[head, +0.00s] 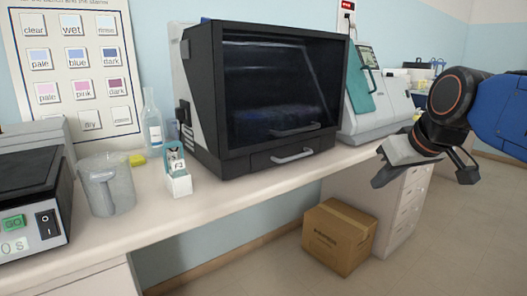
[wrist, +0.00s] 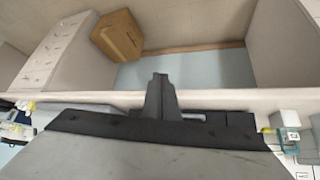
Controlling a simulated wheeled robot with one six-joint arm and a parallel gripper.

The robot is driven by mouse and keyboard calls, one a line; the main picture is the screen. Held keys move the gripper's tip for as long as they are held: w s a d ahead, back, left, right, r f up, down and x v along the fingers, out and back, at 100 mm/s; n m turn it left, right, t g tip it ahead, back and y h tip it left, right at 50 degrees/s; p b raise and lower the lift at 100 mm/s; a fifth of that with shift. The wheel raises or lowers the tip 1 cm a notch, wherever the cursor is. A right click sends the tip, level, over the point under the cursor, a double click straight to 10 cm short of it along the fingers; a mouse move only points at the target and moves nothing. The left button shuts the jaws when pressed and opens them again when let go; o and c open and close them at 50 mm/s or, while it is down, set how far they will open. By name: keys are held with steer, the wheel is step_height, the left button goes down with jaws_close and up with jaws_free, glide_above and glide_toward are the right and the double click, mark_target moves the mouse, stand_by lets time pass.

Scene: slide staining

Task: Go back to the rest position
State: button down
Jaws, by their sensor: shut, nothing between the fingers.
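In the wrist view the dark closed fingers (wrist: 160,97) stand in the middle of the picture, overlapping the front edge of the black cabinet (wrist: 90,122). No rest position is marked in either view.
The black glass-fronted cabinet (head: 280,95) and a white-and-teal machine (head: 378,110) stand on the counter (head: 240,185). A beaker (head: 106,185), bottle (head: 152,122) and small slide holder (head: 178,183) are leftward. A cardboard box (head: 340,236) is on the floor. Floor at right is clear.

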steer(key=s+d+f+m+g, duration=0.1)
steer(key=s+f, duration=0.6)
steer(key=f, duration=0.4)
steer(key=s+d+f+m+g+h, duration=0.1)
steer(key=s+f, duration=0.7)
steer(key=f, duration=0.2)
steer(key=shift+s+d+f+m, duration=0.15)
steer(key=shift+d+f+m, duration=0.05)
steer(key=shift+f+m, duration=0.2)
